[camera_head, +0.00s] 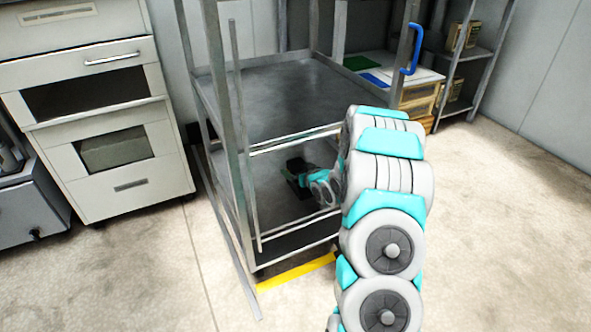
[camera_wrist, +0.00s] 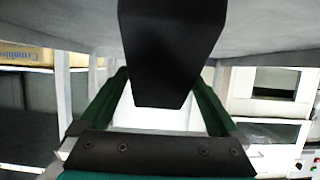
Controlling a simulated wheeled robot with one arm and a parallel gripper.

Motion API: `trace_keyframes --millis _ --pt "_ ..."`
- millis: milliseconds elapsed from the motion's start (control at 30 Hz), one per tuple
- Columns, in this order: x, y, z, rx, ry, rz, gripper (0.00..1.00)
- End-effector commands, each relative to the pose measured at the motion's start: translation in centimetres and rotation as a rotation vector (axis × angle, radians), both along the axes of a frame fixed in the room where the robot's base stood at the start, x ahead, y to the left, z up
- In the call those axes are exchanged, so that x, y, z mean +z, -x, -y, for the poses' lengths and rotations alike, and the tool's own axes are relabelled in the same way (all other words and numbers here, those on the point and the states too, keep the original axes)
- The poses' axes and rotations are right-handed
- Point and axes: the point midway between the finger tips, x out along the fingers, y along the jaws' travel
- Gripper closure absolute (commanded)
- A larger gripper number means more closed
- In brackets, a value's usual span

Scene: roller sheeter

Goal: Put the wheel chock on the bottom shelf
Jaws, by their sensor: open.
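My gripper (camera_head: 296,175) reaches into the lower bay of the metal rack, just above the bottom shelf (camera_head: 268,210). In the wrist view its two green fingers (camera_wrist: 163,85) stand apart. A black tapered block, which looks like the wheel chock (camera_wrist: 170,45), fills the space between them, its wide end at the top of the picture against a grey surface. I cannot tell whether the fingers touch it. In the head view the chock cannot be told apart from the dark gripper.
The rack's upper shelf (camera_head: 285,95) is bare above my arm, and its posts stand close on either side. A white drawer cabinet (camera_head: 105,110) stands to the left. Another rack with boxes (camera_head: 418,98) is at the back right. The floor at right is clear.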

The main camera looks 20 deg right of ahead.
Motion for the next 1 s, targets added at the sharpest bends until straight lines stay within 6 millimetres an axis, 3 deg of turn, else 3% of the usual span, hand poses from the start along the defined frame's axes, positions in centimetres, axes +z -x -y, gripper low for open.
trace_keyframes --millis 500,1000 --pt "3.5 8.3 0.4 -0.002 0.002 0.002 0.03" --pt "4.5 10.1 -0.1 -0.007 0.039 -0.070 0.03"
